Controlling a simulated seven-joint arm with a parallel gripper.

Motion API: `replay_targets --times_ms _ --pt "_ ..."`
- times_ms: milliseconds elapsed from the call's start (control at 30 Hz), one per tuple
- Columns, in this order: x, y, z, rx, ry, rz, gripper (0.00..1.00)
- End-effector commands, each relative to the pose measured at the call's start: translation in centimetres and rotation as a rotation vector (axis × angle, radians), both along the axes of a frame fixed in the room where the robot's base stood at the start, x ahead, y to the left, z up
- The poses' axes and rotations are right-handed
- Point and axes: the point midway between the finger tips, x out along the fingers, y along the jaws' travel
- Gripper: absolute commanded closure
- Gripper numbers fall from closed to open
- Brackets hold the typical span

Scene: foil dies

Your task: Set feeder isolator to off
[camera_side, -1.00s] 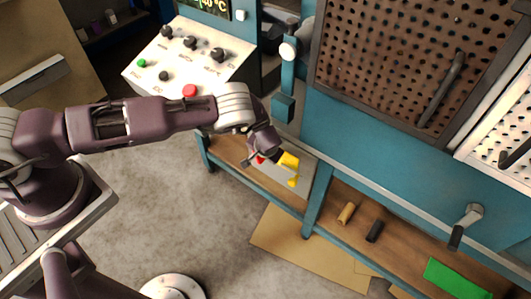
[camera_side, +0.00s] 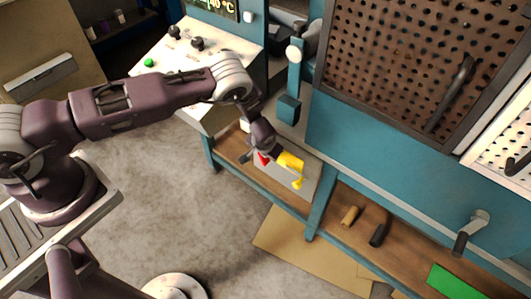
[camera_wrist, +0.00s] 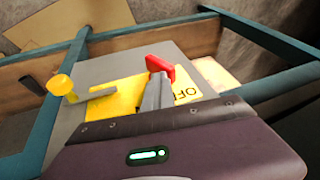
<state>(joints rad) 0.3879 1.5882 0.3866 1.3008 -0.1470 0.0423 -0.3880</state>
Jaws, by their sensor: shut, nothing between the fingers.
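The feeder isolator is a grey box (camera_wrist: 110,66) with a yellow plate (camera_wrist: 105,104), on the bench shelf. Upside-down letters, apparently OFF, show on the plate's right. A red handle (camera_wrist: 160,66) stands on the plate, and a yellow knob on a grey arm (camera_wrist: 62,85) sticks out to the left. In the side view the yellow part (camera_side: 290,162) and red handle (camera_side: 263,158) show below my wrist. My gripper (camera_wrist: 160,82) is shut and empty, its grey fingers beside or against the red handle. Contact and the handle's lower part are hidden.
A teal frame post (camera_side: 319,200) stands right of the isolator. A tan cylinder (camera_side: 350,215) and a black one (camera_side: 379,235) lie on the wooden shelf further right. A white control console (camera_side: 160,75) is behind my arm.

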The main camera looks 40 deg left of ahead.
Motion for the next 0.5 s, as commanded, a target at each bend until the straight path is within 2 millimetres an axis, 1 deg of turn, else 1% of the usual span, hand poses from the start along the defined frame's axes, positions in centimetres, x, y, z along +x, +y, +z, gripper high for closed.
replay_targets --times_ms 233,267,500 --pt "0.0 1.1 0.2 -0.136 0.0 0.011 1.0" --pt "0.0 1.0 0.1 -0.131 0.0 0.003 1.0" --pt "0.0 2.3 0.0 -0.126 0.001 0.002 1.0"
